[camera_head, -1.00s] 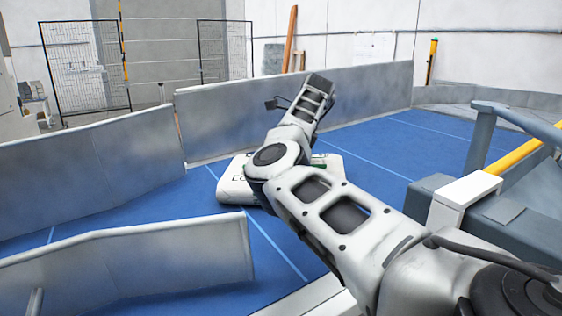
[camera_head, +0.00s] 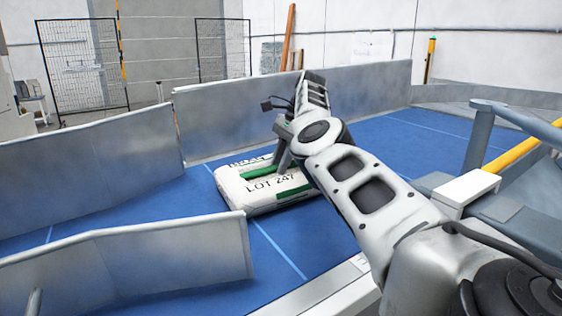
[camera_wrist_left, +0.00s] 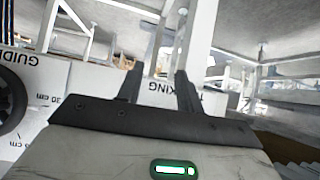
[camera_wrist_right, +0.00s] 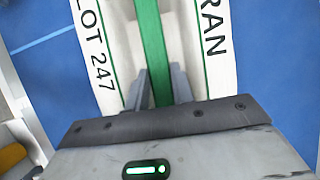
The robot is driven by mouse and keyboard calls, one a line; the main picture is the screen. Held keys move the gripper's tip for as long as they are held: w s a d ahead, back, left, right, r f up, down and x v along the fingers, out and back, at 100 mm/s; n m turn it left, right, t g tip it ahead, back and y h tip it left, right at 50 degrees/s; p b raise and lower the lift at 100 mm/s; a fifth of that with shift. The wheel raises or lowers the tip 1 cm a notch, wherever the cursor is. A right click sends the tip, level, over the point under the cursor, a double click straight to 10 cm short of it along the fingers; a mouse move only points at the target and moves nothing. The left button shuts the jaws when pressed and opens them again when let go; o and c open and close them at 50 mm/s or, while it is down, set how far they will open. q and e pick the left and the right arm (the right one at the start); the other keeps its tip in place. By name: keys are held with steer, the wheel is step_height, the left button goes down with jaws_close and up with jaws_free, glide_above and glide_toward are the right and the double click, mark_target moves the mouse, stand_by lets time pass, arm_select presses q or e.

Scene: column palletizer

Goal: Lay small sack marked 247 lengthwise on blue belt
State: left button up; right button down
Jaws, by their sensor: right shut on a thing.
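The white sack with green bands (camera_head: 262,203), marked LOT 247, is at the blue belt (camera_head: 135,225), near its middle in the head view. It looks flat; whether it touches the belt everywhere I cannot tell. My right gripper (camera_head: 281,158) is above it, shut on the green strip along its top. In the right wrist view the fingers (camera_wrist_right: 157,88) straddle this green strip (camera_wrist_right: 152,45), with LOT 247 print to the left. The arm hides part of the sack's right side. My left gripper (camera_wrist_left: 160,88) shows only in its wrist view, fingers apart and empty.
Grey metal guide walls stand along the belt: one at the back (camera_head: 300,105), one at left (camera_head: 80,165) and one at front left (camera_head: 130,265). A grey frame with a yellow bar (camera_head: 515,150) stands at right. Blue belt is bare on both sides of the sack.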

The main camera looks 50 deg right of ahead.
steer(key=shift+r+n, duration=0.15)
steer(key=shift+n, duration=0.35)
steer(key=c, duration=1.1)
jaws_free()
steer(key=shift+m, duration=0.4)
steer(key=m+t, duration=0.1)
steer(key=m, duration=0.2)
steer(key=shift+h, duration=0.3)
steer(key=shift+s+m+t+h, duration=0.1)
steer(key=shift+m+t+h, duration=0.4)
steer(key=shift+m, duration=1)
